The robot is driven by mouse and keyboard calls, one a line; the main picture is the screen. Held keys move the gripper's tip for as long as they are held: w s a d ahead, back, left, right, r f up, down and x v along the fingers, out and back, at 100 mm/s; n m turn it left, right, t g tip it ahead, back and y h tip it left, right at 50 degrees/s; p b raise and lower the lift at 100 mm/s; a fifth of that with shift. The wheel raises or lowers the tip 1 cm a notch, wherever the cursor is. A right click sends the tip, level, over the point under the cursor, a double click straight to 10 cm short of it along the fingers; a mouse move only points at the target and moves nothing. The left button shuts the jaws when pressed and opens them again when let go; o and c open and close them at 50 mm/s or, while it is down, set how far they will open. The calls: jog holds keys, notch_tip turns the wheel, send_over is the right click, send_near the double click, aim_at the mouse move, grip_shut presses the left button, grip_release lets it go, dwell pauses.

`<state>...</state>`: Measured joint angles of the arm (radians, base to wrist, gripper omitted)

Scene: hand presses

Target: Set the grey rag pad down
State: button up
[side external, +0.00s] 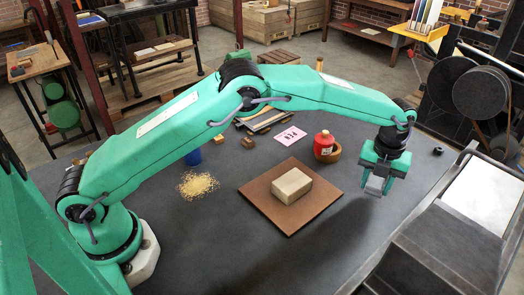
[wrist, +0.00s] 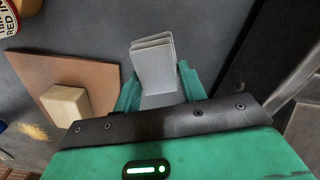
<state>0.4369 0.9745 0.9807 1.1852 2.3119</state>
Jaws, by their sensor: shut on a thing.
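My gripper (side external: 377,182) hangs at the right of the dark bench, in the air, and is shut on the grey rag pad (side external: 374,187). In the wrist view the pad (wrist: 154,66) is a light grey, layered slab between the green jaws (wrist: 156,95). Part of it is hidden by the jaws. Below and left of it in the side view, a brown square board (side external: 262,210) lies flat on the bench, with a pale beige block (side external: 292,186) on it.
A pink card (side external: 290,136), a pile of yellow grains (side external: 197,185) and small wooden blocks lie further left. A grey press bed (side external: 425,245) borders the right. Bench front is clear.

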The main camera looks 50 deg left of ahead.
aim_at(368, 204)
jog(key=shift+f, duration=2.4)
jog(key=shift+f, duration=0.15)
jog(key=o, duration=1)
jog(key=shift+c, duration=0.2)
notch_tip(368, 204, up, 12)
jog(key=shift+r, duration=0.2)
